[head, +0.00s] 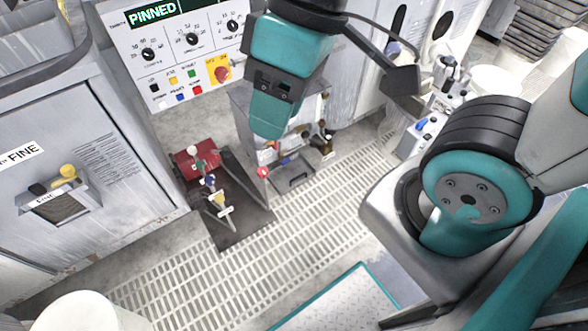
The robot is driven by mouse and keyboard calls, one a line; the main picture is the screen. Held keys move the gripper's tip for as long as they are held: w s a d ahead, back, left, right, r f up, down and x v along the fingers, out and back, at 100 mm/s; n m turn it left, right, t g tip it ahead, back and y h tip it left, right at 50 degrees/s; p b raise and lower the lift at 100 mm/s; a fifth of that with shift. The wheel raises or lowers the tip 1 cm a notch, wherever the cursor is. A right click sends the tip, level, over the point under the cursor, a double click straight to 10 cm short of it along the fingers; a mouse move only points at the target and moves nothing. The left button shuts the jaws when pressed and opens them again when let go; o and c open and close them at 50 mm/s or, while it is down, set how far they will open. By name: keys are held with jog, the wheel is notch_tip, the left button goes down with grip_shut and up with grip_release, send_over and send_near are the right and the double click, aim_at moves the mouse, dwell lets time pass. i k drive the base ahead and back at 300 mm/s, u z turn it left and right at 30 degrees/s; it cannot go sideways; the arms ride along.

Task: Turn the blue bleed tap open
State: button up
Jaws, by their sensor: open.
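A small blue tap (208,182), which looks like the blue bleed tap, sits in a row of fittings on a dark floor plate (242,235), just in front of a red block (188,160). Its handle is too small to tell how it is turned. A yellow fitting (218,198) and a white tag (225,212) are close in front of it. My gripper (268,130) hangs from the top middle, to the upper right of the blue tap and apart from it. Its jaws are open, but the fingers are hard to make out.
A control panel (170,50) reading PINNED stands behind. A grey cabinet marked FINE (105,165) is on the left. A low metal stand with small fittings and a red knob (263,172) is right of the plate.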

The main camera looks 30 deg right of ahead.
aim_at(286, 161)
jog(key=u, duration=0.25)
jog(key=k, duration=0.15)
jog(key=z, duration=0.9)
jog(key=i, duration=0.65)
jog(key=u, duration=0.15)
jog(key=k, duration=0.5)
jog(key=u, duration=1.75)
jog(key=i, duration=1.25)
jog(key=z, duration=1.95)
